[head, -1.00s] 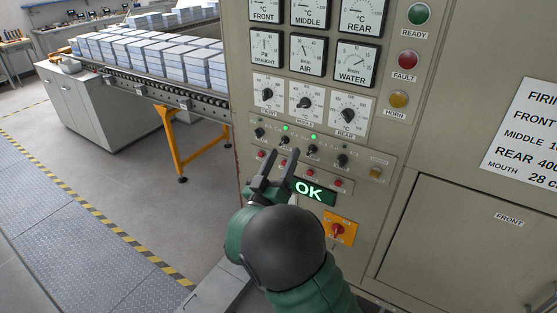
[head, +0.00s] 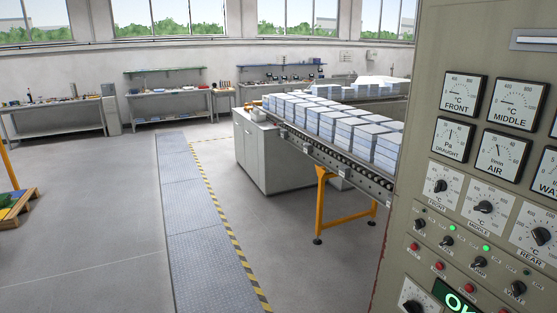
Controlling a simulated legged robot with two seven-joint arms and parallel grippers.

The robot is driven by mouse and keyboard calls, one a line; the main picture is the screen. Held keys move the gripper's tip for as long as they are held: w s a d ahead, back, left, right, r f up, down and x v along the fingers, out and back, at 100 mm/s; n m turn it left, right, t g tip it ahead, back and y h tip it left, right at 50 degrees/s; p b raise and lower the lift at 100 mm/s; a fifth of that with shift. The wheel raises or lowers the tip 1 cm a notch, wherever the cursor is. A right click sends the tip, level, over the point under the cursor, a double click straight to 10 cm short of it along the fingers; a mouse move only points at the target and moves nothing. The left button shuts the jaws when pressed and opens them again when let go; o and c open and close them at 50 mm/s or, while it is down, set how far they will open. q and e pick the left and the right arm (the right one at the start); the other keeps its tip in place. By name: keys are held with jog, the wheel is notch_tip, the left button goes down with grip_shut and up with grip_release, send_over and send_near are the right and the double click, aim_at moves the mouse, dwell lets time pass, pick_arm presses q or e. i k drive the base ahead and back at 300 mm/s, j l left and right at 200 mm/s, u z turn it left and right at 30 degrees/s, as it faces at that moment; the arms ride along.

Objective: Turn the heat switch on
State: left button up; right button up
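The control panel (head: 400,150) stands at the right edge of the head view. It carries a row of small black switches: the first (head: 421,224), the second (head: 447,241), the third (head: 480,262) and the rightmost (head: 517,288). Green lamps are lit above the second (head: 452,228) and third (head: 486,248); the lamps over the first and rightmost look dark. The switch labels are too small to read, so I cannot tell which is the heat switch. Neither of my grippers is in view.
Red buttons (head: 440,265) sit below the switches, with a green OK display (head: 459,299) cut off at the bottom edge. A roller conveyor (head: 340,165) with stacked blocks runs left of the panel. The grey floor (head: 110,240) and striped walkway (head: 200,220) are clear.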

aim_at(419, 224)
jog(key=z, duration=1.4)
